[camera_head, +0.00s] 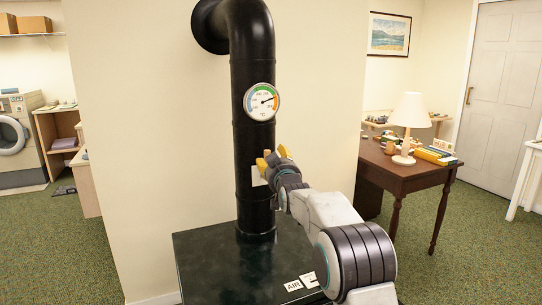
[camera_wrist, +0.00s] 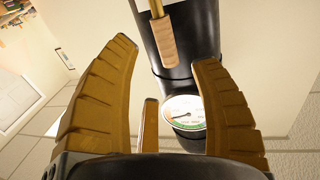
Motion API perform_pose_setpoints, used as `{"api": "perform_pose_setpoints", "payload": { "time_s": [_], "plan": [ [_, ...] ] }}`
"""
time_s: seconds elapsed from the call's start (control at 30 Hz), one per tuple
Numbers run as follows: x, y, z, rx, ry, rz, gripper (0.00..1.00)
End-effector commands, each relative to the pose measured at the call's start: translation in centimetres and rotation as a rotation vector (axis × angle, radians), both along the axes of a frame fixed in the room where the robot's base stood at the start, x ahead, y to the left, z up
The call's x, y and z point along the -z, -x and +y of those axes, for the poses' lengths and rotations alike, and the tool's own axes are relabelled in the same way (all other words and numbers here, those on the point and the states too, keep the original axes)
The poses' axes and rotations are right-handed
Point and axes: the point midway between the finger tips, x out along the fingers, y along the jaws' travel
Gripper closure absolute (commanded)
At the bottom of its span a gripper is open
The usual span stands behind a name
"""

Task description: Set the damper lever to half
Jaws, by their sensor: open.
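The damper lever (camera_wrist: 163,42), a brass rod with a wooden grip, shows at the top of the wrist view in front of the black stovepipe (camera_head: 252,145). In the head view my gripper covers the lever's place, so I cannot read its setting there. My gripper (camera_head: 273,159) is at the pipe below the round gauge. In the wrist view its yellow-brown fingers (camera_wrist: 167,54) are spread apart. The wooden grip appears between the fingertips with gaps on both sides; I cannot tell its depth. A pale plate (camera_head: 257,176) on the pipe is partly hidden behind my gripper.
A dial gauge (camera_head: 262,102) is on the pipe above my gripper, and also shows in the wrist view (camera_wrist: 184,112). The black stove top (camera_head: 205,262) lies below, with an AIR label. A wooden desk (camera_head: 425,174) with a lamp (camera_head: 409,115) stands right.

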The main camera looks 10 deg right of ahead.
Motion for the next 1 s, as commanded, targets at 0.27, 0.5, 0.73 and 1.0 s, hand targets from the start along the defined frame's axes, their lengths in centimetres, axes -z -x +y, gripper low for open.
{"api": "perform_pose_setpoints", "payload": {
  "time_s": [0.27,0.5,0.73,1.0],
  "plan": [
    [0.0,-2.8,0.0,-0.001,0.000,0.002,0.42],
    [0.0,-4.5,0.0,-0.001,0.000,0.002,0.42],
    [0.0,-5.3,0.0,-0.001,0.000,0.003,0.42],
    [0.1,-5.6,0.0,-0.001,0.000,0.003,0.42]
  ]
}}
